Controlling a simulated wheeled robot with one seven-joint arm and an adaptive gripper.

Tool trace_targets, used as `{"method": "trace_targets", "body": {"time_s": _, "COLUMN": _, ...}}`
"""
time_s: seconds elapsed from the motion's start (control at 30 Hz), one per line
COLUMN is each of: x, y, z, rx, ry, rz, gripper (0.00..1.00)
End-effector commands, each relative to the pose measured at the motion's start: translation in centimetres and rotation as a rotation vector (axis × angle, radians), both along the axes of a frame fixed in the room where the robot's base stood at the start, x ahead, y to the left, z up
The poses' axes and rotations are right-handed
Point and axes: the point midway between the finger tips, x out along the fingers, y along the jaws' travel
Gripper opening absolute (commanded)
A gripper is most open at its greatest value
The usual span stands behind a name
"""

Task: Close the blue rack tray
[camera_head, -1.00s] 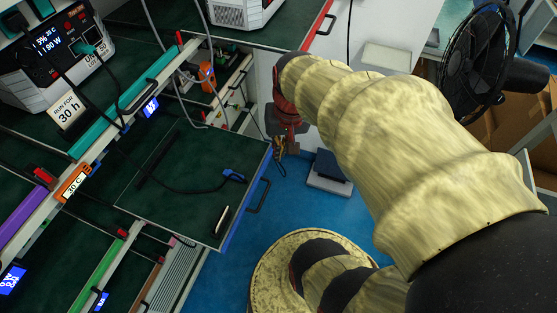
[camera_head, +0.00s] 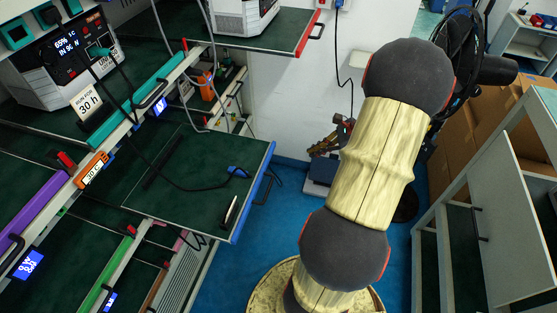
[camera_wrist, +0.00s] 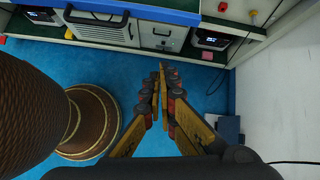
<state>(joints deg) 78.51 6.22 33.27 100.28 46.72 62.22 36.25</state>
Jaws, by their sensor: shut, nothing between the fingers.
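The blue rack tray (camera_head: 205,205) is a dark green shelf with a blue front edge, pulled out from the rack in the head view. A black handle (camera_head: 263,187) sits on its front edge. The blue edge also crosses the top of the wrist view (camera_wrist: 150,12). My gripper (camera_wrist: 163,68) is shut and empty, in front of the tray with blue floor beneath it.
A cable with a blue connector (camera_head: 238,172) and a slim dark object (camera_head: 230,211) lie on the tray. A red-edged shelf (camera_head: 306,35) extends above. A dark box-like item (camera_head: 322,172) stands by the white wall. A grey cabinet (camera_head: 505,200) is at right. Blue floor is open before the tray.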

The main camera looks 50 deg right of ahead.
Motion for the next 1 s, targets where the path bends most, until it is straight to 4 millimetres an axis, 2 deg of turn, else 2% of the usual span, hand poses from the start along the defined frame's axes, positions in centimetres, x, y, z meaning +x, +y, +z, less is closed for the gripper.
{"method": "trace_targets", "body": {"time_s": 0.03, "x": 0.8, "y": -0.9, "z": 1.0, "rx": 0.017, "ry": -0.015, "rz": -0.049, "gripper": 0.0}}
{"method": "trace_targets", "body": {"time_s": 0.1, "x": 1.5, "y": -1.3, "z": 1.8, "rx": 0.057, "ry": -0.026, "rz": -0.105, "gripper": 0.0}}
{"method": "trace_targets", "body": {"time_s": 0.33, "x": 2.0, "y": -0.9, "z": 1.7, "rx": 0.124, "ry": -0.012, "rz": -0.169, "gripper": 0.0}}
{"method": "trace_targets", "body": {"time_s": 0.47, "x": 2.9, "y": -0.5, "z": 0.5, "rx": 0.124, "ry": -0.01, "rz": -0.168, "gripper": 0.0}}
{"method": "trace_targets", "body": {"time_s": 0.9, "x": 8.4, "y": 1.8, "z": -5.6, "rx": 0.123, "ry": -0.009, "rz": -0.165, "gripper": 0.0}}
{"method": "trace_targets", "body": {"time_s": 1.0, "x": 9.9, "y": 2.4, "z": -5.3, "rx": 0.119, "ry": -0.011, "rz": -0.163, "gripper": 0.0}}
